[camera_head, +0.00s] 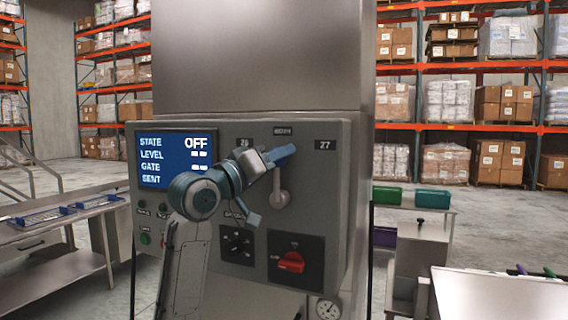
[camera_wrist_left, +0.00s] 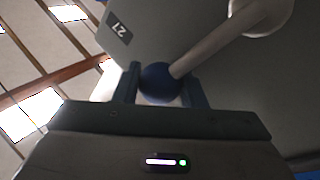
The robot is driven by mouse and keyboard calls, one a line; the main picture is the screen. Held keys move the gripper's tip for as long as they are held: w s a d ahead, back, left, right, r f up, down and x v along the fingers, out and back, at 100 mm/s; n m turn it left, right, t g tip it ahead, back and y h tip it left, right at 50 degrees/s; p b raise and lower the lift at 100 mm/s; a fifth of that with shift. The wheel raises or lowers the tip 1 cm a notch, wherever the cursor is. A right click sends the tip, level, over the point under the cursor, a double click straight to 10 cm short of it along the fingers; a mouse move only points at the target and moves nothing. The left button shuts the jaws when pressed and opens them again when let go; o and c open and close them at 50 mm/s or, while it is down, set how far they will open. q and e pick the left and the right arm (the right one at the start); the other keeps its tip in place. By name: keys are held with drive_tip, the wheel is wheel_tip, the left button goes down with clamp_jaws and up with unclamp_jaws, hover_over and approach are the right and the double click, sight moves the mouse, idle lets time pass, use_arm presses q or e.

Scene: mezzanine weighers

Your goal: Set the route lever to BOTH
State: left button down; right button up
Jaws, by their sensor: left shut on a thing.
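The route lever (camera_head: 279,192) is on the grey control panel, its grey shaft rising about straight up from its round pivot toward the small top label, which seems to read BOTH (camera_head: 283,130). My left gripper (camera_head: 284,153) is at the lever's top end. In the left wrist view its fingers are shut on the lever's dark blue ball knob (camera_wrist_left: 160,82), one on each side, with the shaft (camera_wrist_left: 215,47) running to the pivot. My right gripper is not in view.
A blue screen (camera_head: 163,160) reads STATE OFF. Below the lever are a black rotary knob (camera_head: 238,243) and a red switch (camera_head: 290,262). A metal bench (camera_head: 60,262) stands left, bins (camera_head: 433,198) and a pale table (camera_head: 500,295) right. Open floor lies behind.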

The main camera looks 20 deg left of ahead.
use_arm(q)
drive_tip(key=shift+a+n, duration=0.3)
drive_tip(key=shift+n, duration=0.1)
drive_tip(key=c, duration=1.2)
unclamp_jaws()
drive_tip(key=shift+s+a+f+b, duration=0.1)
drive_tip(key=shift+s+a+b, duration=0.1)
drive_tip(key=shift+b, duration=0.1)
drive_tip(key=b+v, duration=0.4)
drive_tip(key=v, duration=0.6)
drive_tip(key=shift+t, duration=0.3)
